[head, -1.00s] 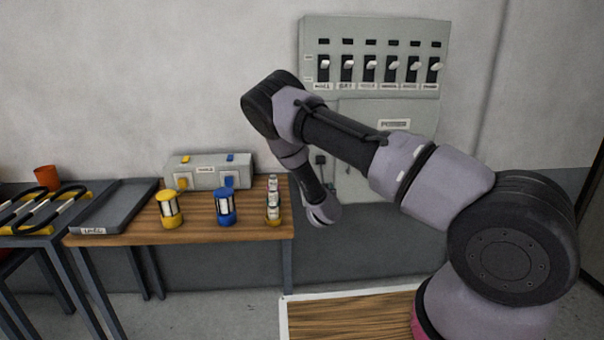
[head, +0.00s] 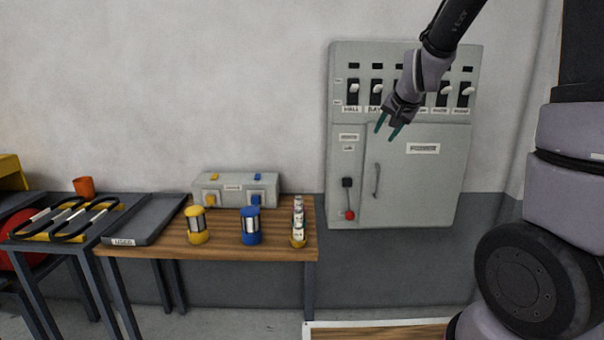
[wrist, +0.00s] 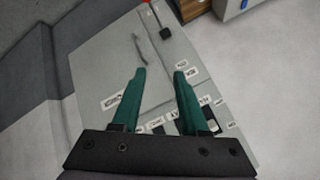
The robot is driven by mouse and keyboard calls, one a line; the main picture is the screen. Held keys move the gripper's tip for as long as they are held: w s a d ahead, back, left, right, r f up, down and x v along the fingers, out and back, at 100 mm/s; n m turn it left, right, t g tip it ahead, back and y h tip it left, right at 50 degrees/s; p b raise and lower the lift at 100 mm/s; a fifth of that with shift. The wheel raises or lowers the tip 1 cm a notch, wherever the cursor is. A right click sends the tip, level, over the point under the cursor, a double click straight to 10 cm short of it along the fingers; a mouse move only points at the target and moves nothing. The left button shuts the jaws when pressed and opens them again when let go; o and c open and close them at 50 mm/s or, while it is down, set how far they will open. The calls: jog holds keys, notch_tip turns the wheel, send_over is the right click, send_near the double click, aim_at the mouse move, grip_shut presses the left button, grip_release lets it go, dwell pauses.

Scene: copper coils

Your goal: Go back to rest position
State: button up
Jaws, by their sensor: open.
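My gripper (head: 389,125) is open and empty, raised in the air in front of the grey switch panel in the head view. Its two green fingers point down and stand apart. In the wrist view the fingers (wrist: 161,90) are spread with nothing between them, and the panel (wrist: 85,75) lies beyond them. The grey panel (head: 400,180) hangs on the wall, with a row of switches along its top and a closed door below. My gripper and forearm hide part of the switch row. A red knob (head: 349,215) sits at the panel's lower left.
The air above the table is clear.

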jog(key=s+r+n+g, duration=0.1)
jog(key=s+r, duration=0.3)
jog(key=s, duration=1)
jog(key=s+d+r+n+g+y, duration=0.1)
jog(key=s+r, duration=0.4)
jog(key=s, duration=0.8)
jog(key=shift+s+d, duration=0.2)
jog(key=shift+s, duration=0.15)
jog(key=shift+r, duration=0.1)
